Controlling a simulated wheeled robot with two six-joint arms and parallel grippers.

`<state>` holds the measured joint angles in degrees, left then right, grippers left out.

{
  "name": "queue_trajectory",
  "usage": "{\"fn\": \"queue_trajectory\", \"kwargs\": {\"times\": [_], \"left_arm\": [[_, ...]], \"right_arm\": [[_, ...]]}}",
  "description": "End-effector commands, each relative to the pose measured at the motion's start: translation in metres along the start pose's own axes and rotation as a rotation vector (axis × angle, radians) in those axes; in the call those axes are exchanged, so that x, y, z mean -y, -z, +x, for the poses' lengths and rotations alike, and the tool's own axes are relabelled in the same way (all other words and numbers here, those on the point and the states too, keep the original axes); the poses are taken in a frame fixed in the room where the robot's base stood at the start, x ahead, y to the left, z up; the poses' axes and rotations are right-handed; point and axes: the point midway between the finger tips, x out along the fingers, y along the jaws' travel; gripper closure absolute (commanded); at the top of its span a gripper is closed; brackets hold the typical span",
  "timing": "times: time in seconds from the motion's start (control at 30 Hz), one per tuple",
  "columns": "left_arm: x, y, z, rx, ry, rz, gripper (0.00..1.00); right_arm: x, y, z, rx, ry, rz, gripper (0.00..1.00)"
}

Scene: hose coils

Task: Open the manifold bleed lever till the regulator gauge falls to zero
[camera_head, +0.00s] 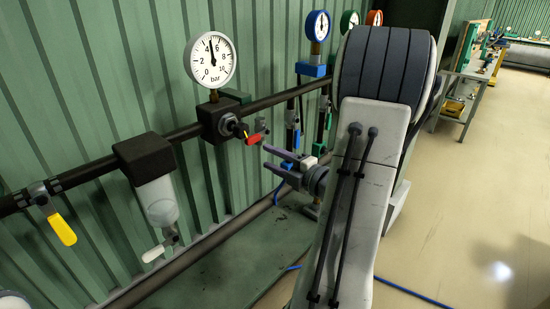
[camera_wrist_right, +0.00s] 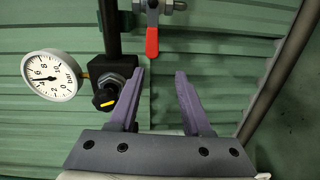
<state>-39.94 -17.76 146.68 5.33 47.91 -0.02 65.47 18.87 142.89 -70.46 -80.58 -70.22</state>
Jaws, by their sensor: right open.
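The regulator gauge (camera_head: 211,60) has a white dial marked in bar, and its needle stands between 4 and 6. It also shows tilted in the right wrist view (camera_wrist_right: 50,76). A red lever (camera_head: 254,139), likely the bleed lever, sits on a small silver valve right of the regulator. My right gripper (camera_head: 268,159) has purple fingers, open and empty, just below the lever in the head view. In the wrist view the lever is beyond the fingertips (camera_wrist_right: 160,75), apart from them. My left gripper is out of view.
The black regulator block (camera_head: 213,121) with its knob (camera_wrist_right: 105,98) is close to one finger. A yellow lever (camera_head: 62,229) and a filter bowl (camera_head: 158,202) are further left on the pipe. A blue gauge (camera_head: 318,25) stands behind. A ribbed green wall (camera_head: 60,100) backs the pipe.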

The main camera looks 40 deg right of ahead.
Motion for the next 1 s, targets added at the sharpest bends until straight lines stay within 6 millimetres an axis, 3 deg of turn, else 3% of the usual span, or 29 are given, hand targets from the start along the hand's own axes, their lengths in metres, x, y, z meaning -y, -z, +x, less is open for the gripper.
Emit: {"fn": "queue_trajectory", "kwargs": {"times": [0.1, 0.27, 1.0], "left_arm": [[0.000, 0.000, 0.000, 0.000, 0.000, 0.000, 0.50], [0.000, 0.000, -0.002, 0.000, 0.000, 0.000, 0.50], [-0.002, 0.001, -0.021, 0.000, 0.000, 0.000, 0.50]], "right_arm": [[-0.007, 0.000, -0.009, -0.020, -0.045, -0.041, 0.51], [-0.009, 0.001, -0.005, -0.028, -0.054, -0.048, 0.51], [-0.013, 0.003, 0.054, -0.027, -0.051, -0.045, 0.51]]}}
